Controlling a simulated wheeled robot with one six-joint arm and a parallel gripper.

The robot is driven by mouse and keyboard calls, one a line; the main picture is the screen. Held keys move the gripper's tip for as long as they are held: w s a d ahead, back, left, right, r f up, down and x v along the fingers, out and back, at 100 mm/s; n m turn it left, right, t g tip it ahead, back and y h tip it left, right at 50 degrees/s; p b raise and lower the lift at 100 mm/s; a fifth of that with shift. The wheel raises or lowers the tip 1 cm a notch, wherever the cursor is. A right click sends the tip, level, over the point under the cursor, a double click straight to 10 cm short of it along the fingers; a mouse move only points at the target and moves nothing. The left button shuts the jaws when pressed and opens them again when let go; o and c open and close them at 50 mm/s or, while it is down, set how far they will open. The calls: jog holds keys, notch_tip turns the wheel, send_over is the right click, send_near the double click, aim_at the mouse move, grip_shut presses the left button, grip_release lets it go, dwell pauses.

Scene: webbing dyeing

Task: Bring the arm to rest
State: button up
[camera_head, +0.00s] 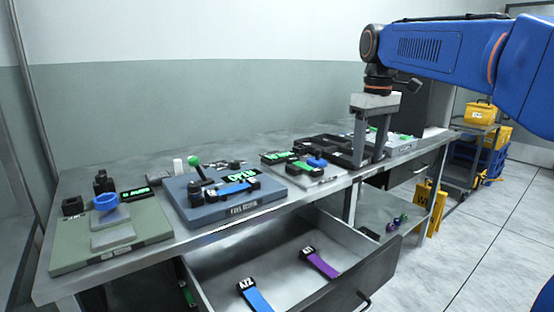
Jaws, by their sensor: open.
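My arm (450,55) is the blue arm reaching in from the right, with its wrist bent downward. My gripper (371,160) hangs below it with two grey fingers pointing down, open and apart. I see nothing between the fingers. The gripper is over the right part of the workbench (135,180), in front of a dark divided tray (325,146). From this view I cannot tell whether the fingertips touch anything.
An open drawer (375,268) juts from the bench front, holding a blue strap (254,296) and a purple strap (320,263). A blue fixture (215,207) and a green board (75,256) stand on the bench.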

jog(key=s+d+f+m+t, duration=0.2)
jog(key=s+f+m, duration=0.1)
jog(key=s+f, duration=1)
jog(key=s+d+f+m+t, duration=0.2)
jog(key=s+d+f+m, duration=0.1)
jog(key=s+f, duration=0.9)
jog(key=s, duration=0.4)
jog(key=shift+d+f, duration=0.3)
jog(key=shift+f, duration=0.05)
